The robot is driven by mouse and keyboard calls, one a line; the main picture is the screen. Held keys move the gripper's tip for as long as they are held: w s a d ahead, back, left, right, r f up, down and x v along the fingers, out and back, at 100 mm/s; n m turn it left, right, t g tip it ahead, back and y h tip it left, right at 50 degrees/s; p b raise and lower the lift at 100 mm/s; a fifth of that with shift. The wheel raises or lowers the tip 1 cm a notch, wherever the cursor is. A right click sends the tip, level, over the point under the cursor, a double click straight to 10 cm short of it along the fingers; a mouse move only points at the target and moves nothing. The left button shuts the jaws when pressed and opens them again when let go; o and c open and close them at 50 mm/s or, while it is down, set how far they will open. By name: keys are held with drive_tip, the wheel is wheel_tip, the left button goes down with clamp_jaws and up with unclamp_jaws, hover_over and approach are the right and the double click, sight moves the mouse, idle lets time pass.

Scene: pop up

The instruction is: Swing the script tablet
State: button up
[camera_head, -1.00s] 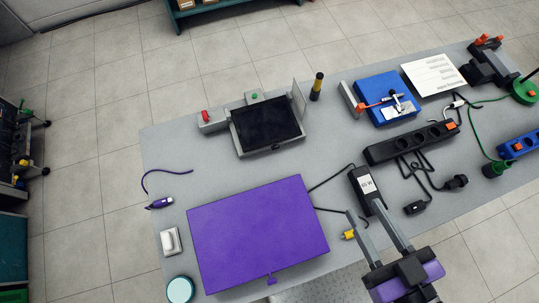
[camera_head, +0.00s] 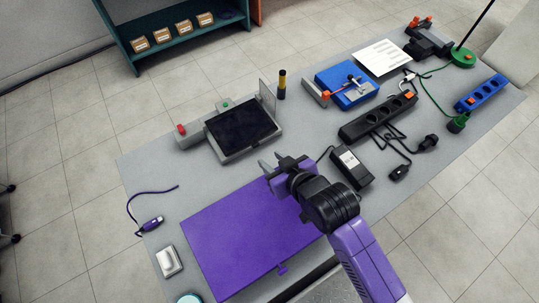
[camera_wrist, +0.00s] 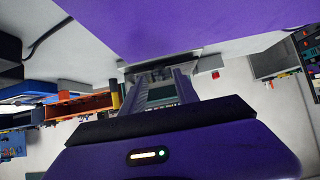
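The likeliest script tablet is a dark-screened tablet (camera_head: 243,130) lying in a grey frame at the table's back left. It has a thin grey plate upright at its right side. My gripper (camera_head: 269,163) is just in front of it, above the far right corner of a flat purple case (camera_head: 235,240). The two fingers are apart with nothing between them. In the wrist view, the purple case (camera_wrist: 190,25) fills the top, and what looks like the tablet's grey edge lies beyond the open gripper (camera_wrist: 158,84). I cannot tell whether the fingertips touch anything.
A red-button box (camera_head: 187,134) stands left of the tablet, and a black-and-yellow post (camera_head: 281,86) behind its right. A black power strip (camera_head: 377,118), a black adapter (camera_head: 351,167) and loose cables lie to the right. A blue box (camera_head: 345,85) and white sheet (camera_head: 382,57) are farther back.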

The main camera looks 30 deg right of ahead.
sight(256, 145)
drive_tip(key=b+x, duration=0.3)
drive_tip(key=x, duration=0.1)
drive_tip(key=b+x, duration=0.3)
drive_tip(key=x, duration=0.2)
drive_tip(key=shift+w+d+r+b, duration=0.1)
drive_tip(key=shift+w+d+b, duration=0.1)
drive_tip(key=shift+w+b, duration=0.15)
drive_tip(key=shift+w, duration=0.25)
drive_tip(key=shift+c, duration=0.5)
drive_tip(key=shift+r, duration=0.2)
clamp_jaws()
